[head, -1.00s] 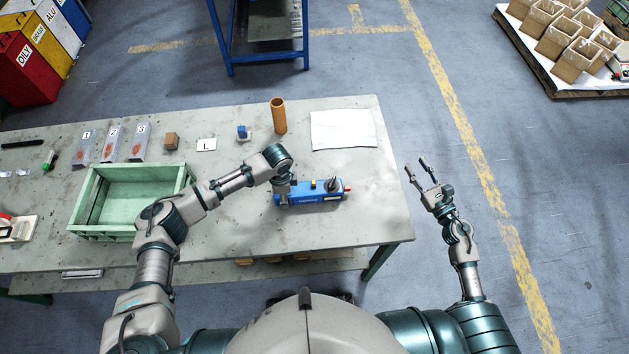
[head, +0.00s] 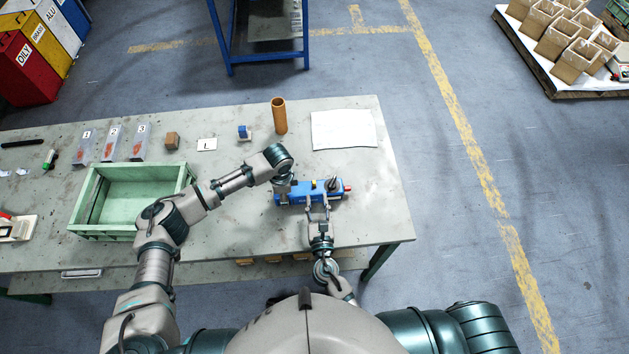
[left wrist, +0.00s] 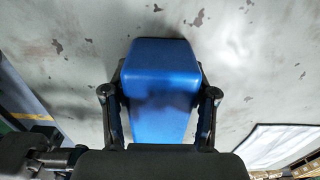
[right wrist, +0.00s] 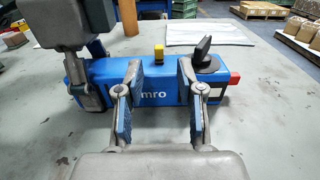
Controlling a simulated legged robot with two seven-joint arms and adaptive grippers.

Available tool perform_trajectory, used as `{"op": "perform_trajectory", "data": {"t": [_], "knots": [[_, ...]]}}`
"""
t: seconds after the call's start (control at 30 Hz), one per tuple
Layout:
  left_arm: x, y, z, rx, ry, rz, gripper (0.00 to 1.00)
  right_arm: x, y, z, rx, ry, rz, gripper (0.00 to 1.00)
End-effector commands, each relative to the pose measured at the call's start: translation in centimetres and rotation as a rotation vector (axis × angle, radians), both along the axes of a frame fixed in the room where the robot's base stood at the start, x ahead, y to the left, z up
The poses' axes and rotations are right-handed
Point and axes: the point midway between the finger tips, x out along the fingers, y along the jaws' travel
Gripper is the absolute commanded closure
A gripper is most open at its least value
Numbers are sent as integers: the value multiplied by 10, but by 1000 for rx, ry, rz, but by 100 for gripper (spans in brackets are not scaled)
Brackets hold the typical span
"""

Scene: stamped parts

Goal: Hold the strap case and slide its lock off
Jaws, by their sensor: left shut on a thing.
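The blue strap case (head: 297,197) lies lengthwise on the table. In the right wrist view the case (right wrist: 155,92) has a yellow piece (right wrist: 158,53) and a black lever-like knob (right wrist: 205,52) on top, and a red block (right wrist: 234,79) at its right end. I cannot tell which is the lock. My left gripper (head: 283,189) is shut on the left end of the case; in the left wrist view a finger lies on each side of the blue body (left wrist: 160,70). My right gripper (head: 318,207) is open, its spread fingers at the near side of the case; contact is unclear.
A green tray (head: 76,213) stands left on the table (head: 225,250). The table's right end is clear.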

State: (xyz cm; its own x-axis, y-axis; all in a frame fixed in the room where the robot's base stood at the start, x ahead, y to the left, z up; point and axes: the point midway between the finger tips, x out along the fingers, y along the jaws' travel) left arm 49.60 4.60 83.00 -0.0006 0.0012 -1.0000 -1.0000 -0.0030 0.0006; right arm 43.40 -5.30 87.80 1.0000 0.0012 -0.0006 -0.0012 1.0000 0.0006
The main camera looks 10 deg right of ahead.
Motion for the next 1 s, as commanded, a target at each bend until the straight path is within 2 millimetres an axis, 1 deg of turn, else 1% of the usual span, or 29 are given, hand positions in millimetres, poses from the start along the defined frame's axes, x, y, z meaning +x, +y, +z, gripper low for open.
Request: {"op": "perform_trajectory", "data": {"t": [0.03, 0.1, 0.2, 0.3, 0.4, 0.5, 0.73, 0.77, 0.8, 0.9, 1.0], "knots": [[0, 0, 0, -1, 0, 0, 94, 12, 1, 2, 1, -3, 0, 62], [0, 0, 0, -2, 0, 0, 94, 27, 0, 1, 0, -3, 0, 62], [-1, 0, 0, -2, 0, 0, 94, 45, 1, 1, 1, -2, 2, 62], [-1, 0, 0, -2, 0, 0, 94, 58, 1, 0, -1, -1, 1, 62], [-1, 0, 0, -1, 0, 0, 94, 67, 1, 1, 0, -1, 2, 62], [-1, 0, 0, -1, 0, 0, 94, 70, 1, 0, 1, 1, 3, 62], [-1, 0, 0, -1, 0, 0, 94, 71, 0, 0, 0, 0, 3, 62], [-1, 0, 0, -1, 0, 0, 94, 71, 0, 0, 0, 0, 3, 68], [-1, 0, 0, -1, 0, 0, 94, 71, 0, 0, 0, 0, 3, 78], [-1, 0, 0, 0, 0, 0, 94, 71, 0, 0, 0, 0, 3, 100], [-1, 1, 0, 0, 0, 0, 94, 71, 0, 0, 0, 0, 2, 100]]}}
